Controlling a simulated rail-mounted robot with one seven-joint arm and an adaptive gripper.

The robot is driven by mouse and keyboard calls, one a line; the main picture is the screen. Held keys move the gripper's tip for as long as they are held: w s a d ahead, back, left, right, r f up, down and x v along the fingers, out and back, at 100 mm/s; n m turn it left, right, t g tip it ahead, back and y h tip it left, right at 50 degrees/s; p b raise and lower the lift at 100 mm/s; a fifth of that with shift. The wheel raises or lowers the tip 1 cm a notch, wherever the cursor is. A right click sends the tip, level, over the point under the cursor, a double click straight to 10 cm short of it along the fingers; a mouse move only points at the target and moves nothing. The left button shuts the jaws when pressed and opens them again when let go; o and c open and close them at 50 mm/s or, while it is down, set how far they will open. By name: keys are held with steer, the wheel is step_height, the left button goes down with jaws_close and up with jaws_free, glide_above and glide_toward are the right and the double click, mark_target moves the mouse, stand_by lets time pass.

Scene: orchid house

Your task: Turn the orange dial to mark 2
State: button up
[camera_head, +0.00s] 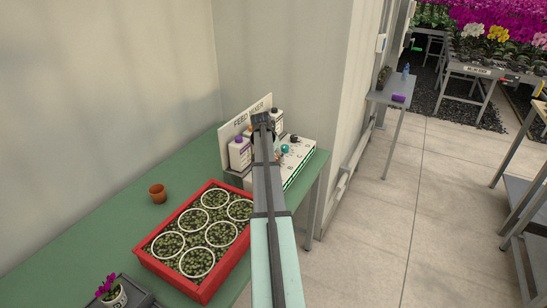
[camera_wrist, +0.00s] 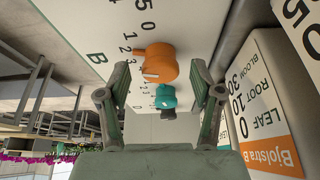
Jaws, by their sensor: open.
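The orange dial (camera_wrist: 160,62) stands on the white mixer panel (camera_wrist: 90,18) in the wrist view, with a printed number scale around it. Its narrow end points left toward the low numbers; I cannot tell exactly which mark it meets. My gripper (camera_wrist: 160,80) is open, with one finger on either side of the dial in the picture; no contact is visible. In the head view my gripper (camera_head: 262,120) is over the feed mixer (camera_head: 303,155), and my arm hides much of it, so the orange dial is not clear there.
A teal dial (camera_wrist: 166,95) and a dark dial (camera_wrist: 168,113) line up beyond the orange one. A labelled bottle (camera_wrist: 262,90) stands close on the right in the wrist view. A red tray (camera_head: 207,293) and a terracotta pot (camera_head: 157,193) are on the green bench (camera_head: 110,215).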

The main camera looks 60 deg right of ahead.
steer(key=v, duration=1.2)
steer(key=shift+f, duration=0.15)
steer(key=x, duration=1.1)
steer(key=shift+d+f, duration=0.2)
steer(key=shift+f, duration=0.1)
